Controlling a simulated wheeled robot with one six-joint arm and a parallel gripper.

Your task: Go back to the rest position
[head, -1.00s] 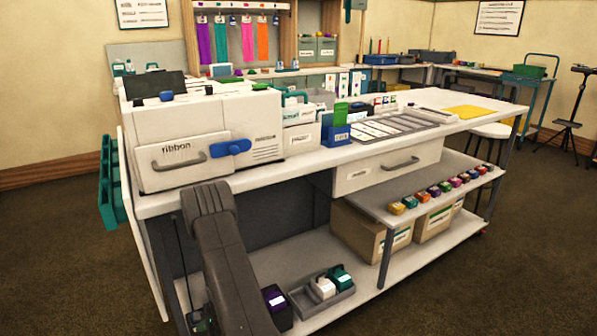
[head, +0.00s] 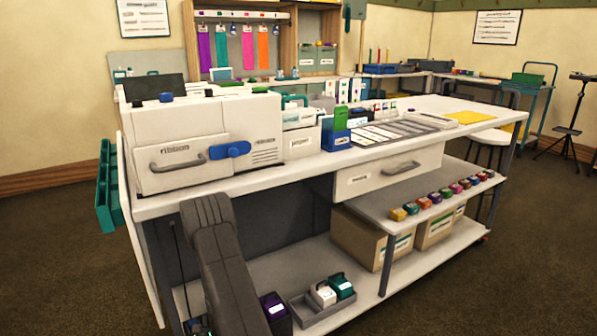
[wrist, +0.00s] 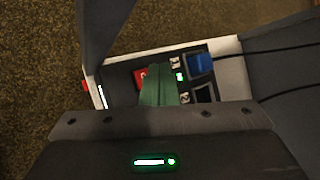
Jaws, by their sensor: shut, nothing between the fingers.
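My gripper (wrist: 156,86) shows in the wrist view as a pair of green fingers close together, with nothing between them. It points down over a white-edged dark panel of my own body. In the head view my grey arm (head: 225,260) is folded low in front of the bench. The gripper end is not clearly visible there.
The white bench (head: 290,178) stands close in front, with a ribbon machine (head: 180,150) on top. Its lower shelf holds a grey tray (head: 330,312) and cardboard boxes (head: 370,240). A green rack (head: 107,190) hangs at the bench's left end.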

